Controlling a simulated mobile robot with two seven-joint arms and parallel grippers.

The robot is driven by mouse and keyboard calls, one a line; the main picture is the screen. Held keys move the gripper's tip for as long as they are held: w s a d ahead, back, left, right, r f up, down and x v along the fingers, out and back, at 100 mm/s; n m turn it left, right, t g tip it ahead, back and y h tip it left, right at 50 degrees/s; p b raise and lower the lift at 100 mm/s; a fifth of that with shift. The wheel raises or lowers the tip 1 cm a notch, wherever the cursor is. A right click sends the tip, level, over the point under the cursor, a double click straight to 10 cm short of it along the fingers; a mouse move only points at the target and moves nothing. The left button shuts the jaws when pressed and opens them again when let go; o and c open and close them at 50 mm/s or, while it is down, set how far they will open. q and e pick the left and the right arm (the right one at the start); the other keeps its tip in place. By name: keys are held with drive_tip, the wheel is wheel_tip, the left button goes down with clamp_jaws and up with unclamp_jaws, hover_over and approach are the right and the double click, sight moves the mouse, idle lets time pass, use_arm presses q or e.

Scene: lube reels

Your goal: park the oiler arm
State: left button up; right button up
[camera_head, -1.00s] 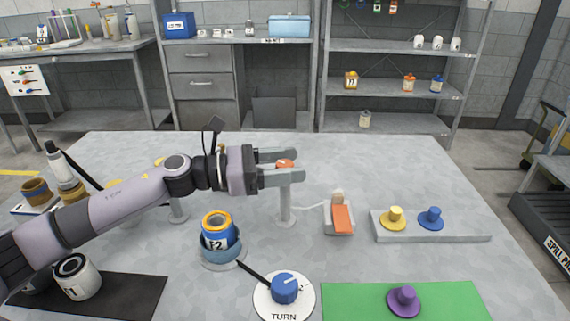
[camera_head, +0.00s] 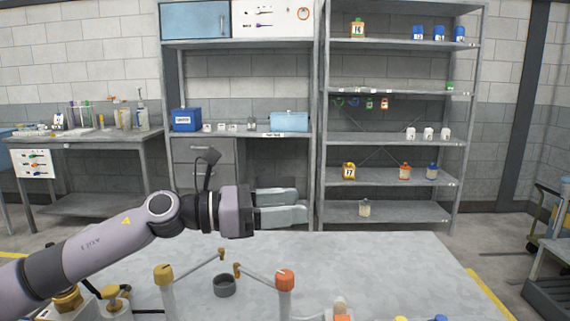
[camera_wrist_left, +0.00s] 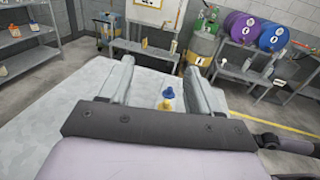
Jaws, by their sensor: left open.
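Two posts stand on the grey table in the head view. One has a yellow cap (camera_head: 164,275), the other an orange cap (camera_head: 285,280). A thin swing arm (camera_head: 196,267) leaves the yellow-capped post, and another (camera_head: 260,275) leaves the orange-capped post; both end in brass tips close to each other. I cannot tell which is the oiler arm. A small dark cup (camera_head: 224,285) sits between the posts. My left gripper (camera_head: 301,204) is open and empty, above the orange cap in the picture and apart from it. My right gripper is not in view.
A yellow knob (camera_wrist_left: 165,104) and a blue knob (camera_wrist_left: 168,93) show between my fingers in the left wrist view, farther off. Shelves (camera_head: 400,137) and a workbench (camera_head: 190,145) stand behind the table (camera_head: 370,265). The table's back right is clear.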

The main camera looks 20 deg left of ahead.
use_arm(q)
wheel_tip(320, 180, up, 6)
drive_tip(key=shift+p, duration=0.35)
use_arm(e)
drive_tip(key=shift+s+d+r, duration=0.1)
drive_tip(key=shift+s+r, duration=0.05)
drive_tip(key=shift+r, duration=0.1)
